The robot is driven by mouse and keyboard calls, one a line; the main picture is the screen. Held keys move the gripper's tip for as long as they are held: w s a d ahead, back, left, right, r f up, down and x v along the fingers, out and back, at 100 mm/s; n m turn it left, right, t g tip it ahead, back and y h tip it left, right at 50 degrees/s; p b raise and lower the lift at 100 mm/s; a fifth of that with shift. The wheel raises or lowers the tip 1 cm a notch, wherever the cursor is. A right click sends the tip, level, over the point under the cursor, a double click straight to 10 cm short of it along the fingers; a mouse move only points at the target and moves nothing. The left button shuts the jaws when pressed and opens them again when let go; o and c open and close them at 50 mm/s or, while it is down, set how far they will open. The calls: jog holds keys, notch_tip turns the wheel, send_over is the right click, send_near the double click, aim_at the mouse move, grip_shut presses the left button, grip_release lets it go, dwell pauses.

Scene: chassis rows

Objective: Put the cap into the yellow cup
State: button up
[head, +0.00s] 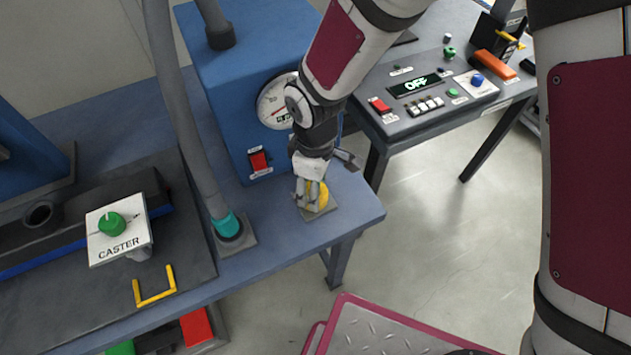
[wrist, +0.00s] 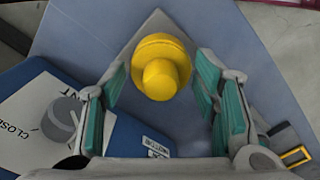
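A yellow stepped round piece (wrist: 160,75), a wide flange with a narrower cylinder, stands on a grey square plate at the bench's near right corner. It also shows in the head view (head: 323,195), partly hidden by the fingers. I cannot tell whether it is the cap, the cup or both together; no separate cap or cup is clear in either view. My gripper (head: 311,190) is low over it. In the wrist view my gripper (wrist: 161,72) is open, teal pads left and right of the yellow piece, with visible gaps on both sides.
A blue box (head: 240,80) with gauge and red switch stands just behind. A hose with a teal end (head: 228,225) stands left of my gripper. Further left are a CASTER plate (head: 120,230) and yellow handle (head: 154,287). The bench edge is close in front.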

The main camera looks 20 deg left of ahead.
jog(key=shift+o, duration=0.4)
jog(key=shift+r, duration=0.1)
notch_tip(320, 180, up, 12)
dwell(0.3)
dwell(0.3)
